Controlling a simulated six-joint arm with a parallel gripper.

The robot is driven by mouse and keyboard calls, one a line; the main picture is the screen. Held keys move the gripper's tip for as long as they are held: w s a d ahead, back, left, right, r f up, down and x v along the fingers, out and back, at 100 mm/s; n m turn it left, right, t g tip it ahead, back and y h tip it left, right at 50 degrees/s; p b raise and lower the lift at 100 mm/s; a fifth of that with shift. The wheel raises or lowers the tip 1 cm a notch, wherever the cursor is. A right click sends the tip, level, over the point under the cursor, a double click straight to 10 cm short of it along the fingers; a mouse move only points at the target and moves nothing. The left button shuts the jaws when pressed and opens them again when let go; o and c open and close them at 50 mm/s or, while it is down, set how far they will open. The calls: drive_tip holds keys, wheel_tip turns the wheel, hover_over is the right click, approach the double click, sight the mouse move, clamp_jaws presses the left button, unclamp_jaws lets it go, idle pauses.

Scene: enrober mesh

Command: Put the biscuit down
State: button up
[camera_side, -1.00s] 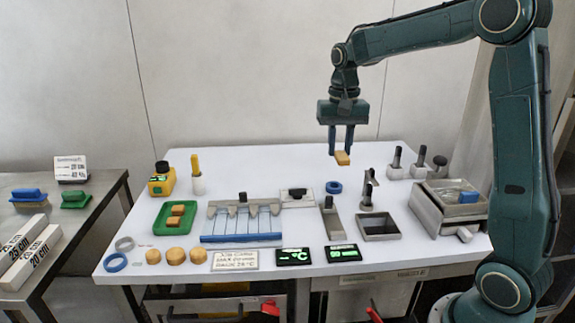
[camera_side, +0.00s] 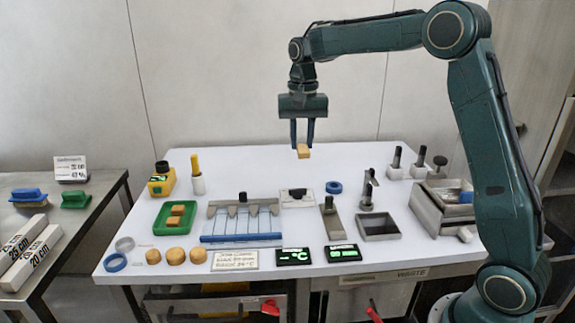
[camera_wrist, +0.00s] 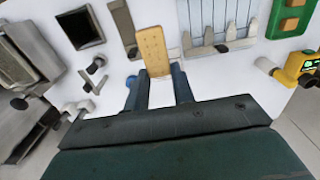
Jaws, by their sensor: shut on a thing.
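A tan rectangular biscuit (camera_side: 303,152) is held between the fingertips of my gripper (camera_side: 303,146), high above the white table. In the wrist view the biscuit (camera_wrist: 152,50) sticks out beyond the fingers, with rows of small dots on its face. My gripper (camera_wrist: 160,76) is shut on it, and nothing touches the biscuit from below. Two similar biscuits (camera_side: 177,212) lie in the green tray (camera_side: 161,226) at the left of the table. The blue-lined wire mesh rack (camera_side: 242,239) stands at the table's middle, below and left of my gripper.
Round biscuits (camera_side: 175,256) and small displays (camera_side: 293,256) line the front edge. A square dark-bottomed pan (camera_side: 379,227) and a metal box unit (camera_side: 440,210) stand at the right.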

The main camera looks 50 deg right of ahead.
hover_over(242, 224)
drive_tip(key=shift+f, duration=0.3)
drive_tip(key=shift+f, duration=0.1)
wheel_tip(242, 224, down, 16)
drive_tip(key=shift+r, duration=0.2)
idle(0.4)
drive_tip(key=shift+f, duration=0.1)
drive_tip(key=shift+s+f, duration=0.1)
drive_tip(key=shift+f, duration=1.9)
drive_tip(key=shift+f, duration=0.1)
drive_tip(key=o, duration=0.8)
drive_tip(key=shift+c, duration=0.2)
